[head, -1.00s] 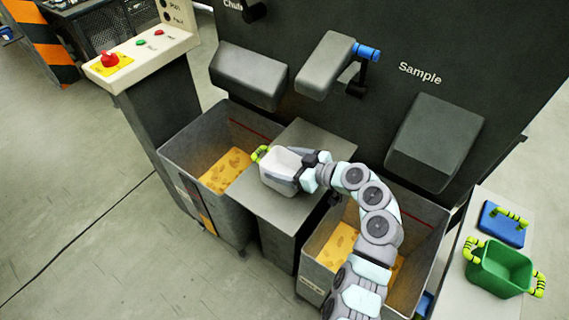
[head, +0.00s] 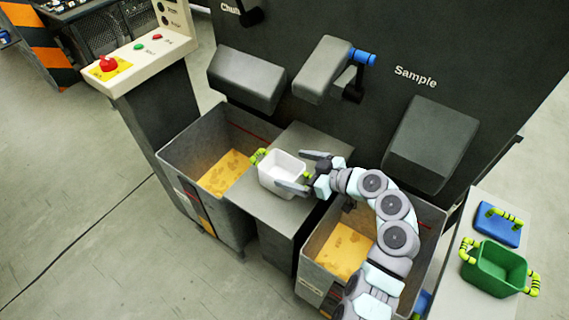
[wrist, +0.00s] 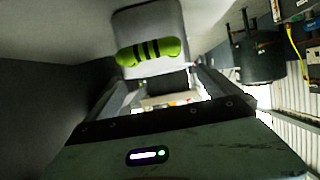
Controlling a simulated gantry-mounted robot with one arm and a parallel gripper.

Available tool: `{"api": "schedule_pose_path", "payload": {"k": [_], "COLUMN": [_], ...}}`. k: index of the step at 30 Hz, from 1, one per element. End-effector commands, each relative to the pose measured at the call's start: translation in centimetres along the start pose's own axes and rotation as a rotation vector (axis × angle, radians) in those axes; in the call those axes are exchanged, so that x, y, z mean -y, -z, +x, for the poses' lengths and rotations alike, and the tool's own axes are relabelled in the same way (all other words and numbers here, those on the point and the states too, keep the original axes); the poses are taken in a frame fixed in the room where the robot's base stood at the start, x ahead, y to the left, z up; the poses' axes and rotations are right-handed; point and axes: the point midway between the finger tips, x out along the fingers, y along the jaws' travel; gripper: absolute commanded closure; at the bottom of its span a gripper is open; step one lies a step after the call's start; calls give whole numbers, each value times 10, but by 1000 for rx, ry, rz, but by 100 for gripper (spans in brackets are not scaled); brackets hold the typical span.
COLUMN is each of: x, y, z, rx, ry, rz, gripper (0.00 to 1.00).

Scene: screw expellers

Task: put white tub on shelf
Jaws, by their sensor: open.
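The white tub (head: 280,172) stands upright on the grey shelf (head: 257,207) between two bins. A green handle shows on its left side in the head view. My gripper (head: 299,171) is open at the tub's right side, one finger towards the back and the other in front of the tub's right end. In the wrist view the tub (wrist: 152,18) is ahead of the fingers, with a green, black-striped handle (wrist: 150,52) facing me. Whether a finger touches the tub cannot be told.
A left bin (head: 172,153) and a right bin (head: 432,218) hold yellow material on either side of the shelf. The dark machine wall (head: 300,30) with jutting chutes rises behind.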

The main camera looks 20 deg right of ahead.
Motion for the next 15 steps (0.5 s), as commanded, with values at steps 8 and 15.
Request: {"api": "schedule_pose_path", "payload": {"k": [8,15], "x": [-1,0], "y": [1,0], "z": [-56,-72], "rx": [0,0], "ry": [-3,-1], "rz": [2,1], "gripper": [0,0]}}
